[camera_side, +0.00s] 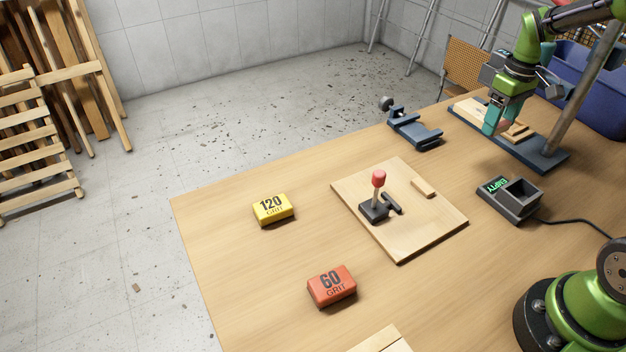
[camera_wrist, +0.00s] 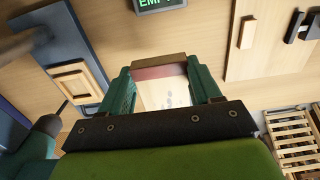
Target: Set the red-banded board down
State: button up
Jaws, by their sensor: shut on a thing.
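My gripper (camera_side: 497,122) is at the back right in the side view, over or near the blue base. In the wrist view my gripper (camera_wrist: 160,82) has its two teal fingers shut on the sides of the red-banded board (camera_wrist: 165,95). The board is pale, with a red band across the end by a brown wooden edge. The rest passes under the palm and is hidden. In the side view the board's pale part (camera_side: 468,106) shows left of the fingers. I cannot tell whether the board touches anything below it.
The blue base (camera_side: 553,157) carries a post and a small wooden block (camera_side: 519,132). A grey box with an "EMPTY" display (camera_side: 513,203) stands nearer. A blue vise (camera_side: 414,131), a wooden panel with a red-knobbed lever (camera_side: 430,225), and yellow (camera_side: 272,209) and red (camera_side: 332,287) grit blocks are left.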

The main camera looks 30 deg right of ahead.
notch_tip(320, 180, up, 14)
send_over(420, 210)
notch_tip(420, 210, down, 19)
jog(key=shift+f, duration=3.5)
jog(key=shift+f, duration=0.1)
jog(key=o, duration=1.2)
jog(key=shift+c, duration=0.2)
